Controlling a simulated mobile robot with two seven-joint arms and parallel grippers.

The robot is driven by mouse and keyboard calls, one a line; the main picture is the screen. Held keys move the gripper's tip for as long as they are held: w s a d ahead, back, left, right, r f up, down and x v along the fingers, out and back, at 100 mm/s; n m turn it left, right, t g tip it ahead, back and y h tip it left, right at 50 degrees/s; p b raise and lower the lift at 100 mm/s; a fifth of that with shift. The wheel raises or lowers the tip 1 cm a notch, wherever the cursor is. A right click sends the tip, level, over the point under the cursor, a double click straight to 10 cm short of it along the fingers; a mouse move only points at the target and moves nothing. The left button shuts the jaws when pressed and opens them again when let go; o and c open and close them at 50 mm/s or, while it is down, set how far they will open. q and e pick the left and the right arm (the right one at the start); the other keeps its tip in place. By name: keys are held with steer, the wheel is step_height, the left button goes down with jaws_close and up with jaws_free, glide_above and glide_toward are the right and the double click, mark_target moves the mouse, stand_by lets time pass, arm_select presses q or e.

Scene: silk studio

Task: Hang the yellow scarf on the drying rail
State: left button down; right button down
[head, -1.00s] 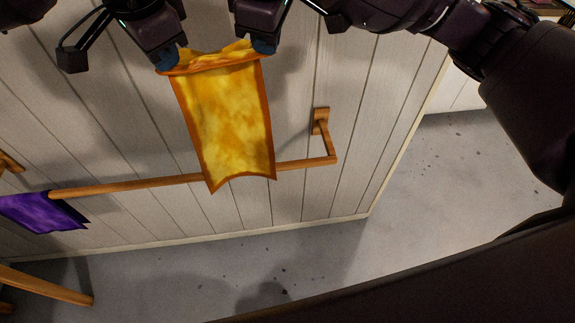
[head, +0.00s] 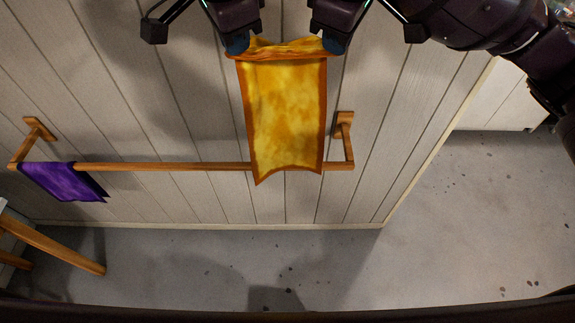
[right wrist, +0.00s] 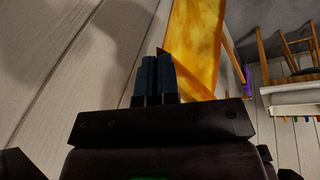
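The yellow scarf (head: 284,115) with an orange border hangs spread between my two grippers in the head view. My left gripper (head: 238,44) is shut on its upper left corner. My right gripper (head: 331,44) is shut on its upper right corner. In the right wrist view, the blue fingertips of the right gripper (right wrist: 156,78) are together beside the scarf (right wrist: 198,40). The wooden drying rail (head: 165,166) runs along the panelled wall. The scarf's lower part covers the rail near its right end, in front of it in the picture; I cannot tell whether they touch.
A purple cloth (head: 62,181) hangs on the left end of the rail. The rail's middle is bare. A wooden stand or stool leg (head: 60,249) is at the lower left. Stools (right wrist: 285,65) and a white table edge (right wrist: 290,96) show in the right wrist view. Grey floor lies below.

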stand_by(0.4)
